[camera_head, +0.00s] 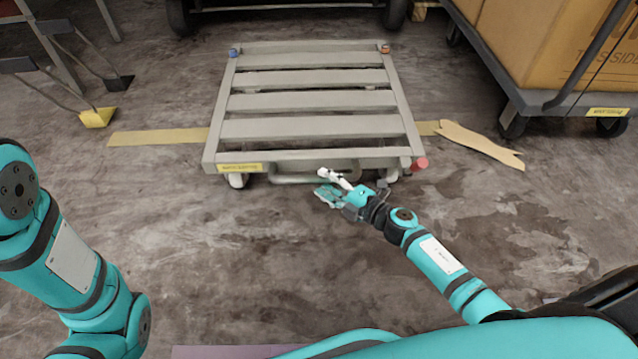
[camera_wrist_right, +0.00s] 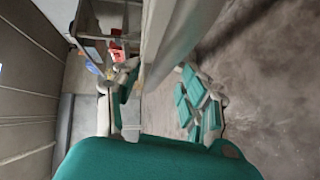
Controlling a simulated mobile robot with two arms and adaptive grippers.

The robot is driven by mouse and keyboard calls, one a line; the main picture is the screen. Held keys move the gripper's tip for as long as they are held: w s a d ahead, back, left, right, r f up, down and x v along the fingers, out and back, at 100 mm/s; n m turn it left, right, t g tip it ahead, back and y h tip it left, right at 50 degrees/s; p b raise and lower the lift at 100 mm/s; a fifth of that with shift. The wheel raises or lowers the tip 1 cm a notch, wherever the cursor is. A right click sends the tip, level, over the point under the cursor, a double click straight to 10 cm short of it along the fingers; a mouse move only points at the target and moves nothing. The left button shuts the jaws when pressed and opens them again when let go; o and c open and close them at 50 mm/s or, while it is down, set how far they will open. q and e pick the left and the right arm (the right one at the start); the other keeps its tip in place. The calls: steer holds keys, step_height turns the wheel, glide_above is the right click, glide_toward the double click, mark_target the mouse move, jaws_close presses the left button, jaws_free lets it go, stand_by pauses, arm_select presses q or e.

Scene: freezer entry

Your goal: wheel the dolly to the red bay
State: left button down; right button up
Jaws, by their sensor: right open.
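The dolly (camera_head: 318,128) is a grey slatted platform on small wheels, standing on the floor ahead in the head view. A yellow label is on its front left edge, and a red corner piece (camera_head: 420,164) is at its front right. A low grey handle bar (camera_head: 300,178) runs under its front edge. My right gripper (camera_head: 327,185) is open at the right part of this bar; I cannot tell whether the bar lies between the fingers. In the right wrist view my spread fingers (camera_wrist_right: 160,98) are close to a grey beam (camera_wrist_right: 178,35). My left gripper is out of view. I cannot make out a red bay.
A cart with a cardboard box (camera_head: 555,45) stands at the right. A torn cardboard strip (camera_head: 482,144) lies right of the dolly. A yellow wedge (camera_head: 97,118) and metal legs are at the left. A wheeled object (camera_head: 290,5) is behind. Floor between me and the dolly is clear.

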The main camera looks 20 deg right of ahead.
steer(key=shift+b+x, duration=0.35)
steer(key=shift+x, duration=1.1)
steer(key=shift+c, duration=0.3)
jaws_close()
